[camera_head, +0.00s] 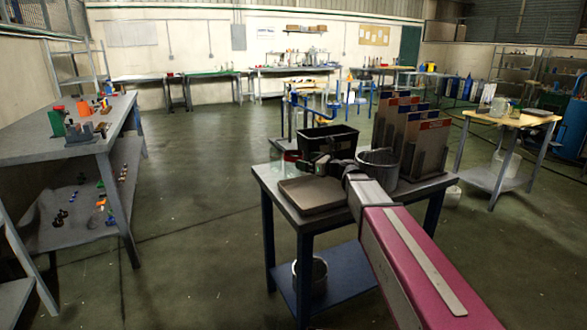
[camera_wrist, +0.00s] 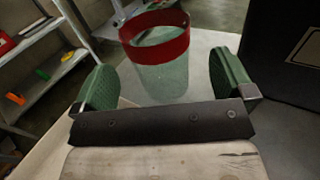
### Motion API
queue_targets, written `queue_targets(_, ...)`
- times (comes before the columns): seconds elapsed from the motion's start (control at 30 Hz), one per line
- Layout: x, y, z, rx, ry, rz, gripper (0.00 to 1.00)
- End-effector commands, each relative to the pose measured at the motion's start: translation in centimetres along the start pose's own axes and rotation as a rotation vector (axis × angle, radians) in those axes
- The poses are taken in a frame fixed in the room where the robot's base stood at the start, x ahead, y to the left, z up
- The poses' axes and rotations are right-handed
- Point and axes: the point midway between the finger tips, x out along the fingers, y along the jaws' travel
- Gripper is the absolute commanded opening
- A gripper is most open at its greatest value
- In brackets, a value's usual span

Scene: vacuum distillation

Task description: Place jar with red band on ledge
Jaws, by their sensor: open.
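A clear glass jar with a red band (camera_wrist: 160,72) around its rim stands upright on a pale surface in the wrist view. My gripper (camera_wrist: 164,82) is open, with its green pads on the left and right of the jar. A gap shows between the glass and each pad. I cannot tell which surface is the ledge.
The dark table (camera_head: 268,184) also holds a black bin (camera_head: 328,140), a shallow tray (camera_head: 311,195), a grey pot (camera_head: 378,168) and upright folders (camera_head: 420,138). A workbench (camera_head: 70,150) stands left and a wooden table (camera_head: 515,119) right. Open floor lies between.

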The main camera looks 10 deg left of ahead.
Motion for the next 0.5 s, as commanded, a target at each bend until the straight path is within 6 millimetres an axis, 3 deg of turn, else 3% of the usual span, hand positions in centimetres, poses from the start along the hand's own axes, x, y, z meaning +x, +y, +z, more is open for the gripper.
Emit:
queue_targets(0.27, 2.1, 0.1, -0.1, 0.0, 0.0, 0.001, 1.0)
queue_targets(0.5, 5.4, 0.3, -0.2, 0.0, 0.0, 0.001, 1.0)
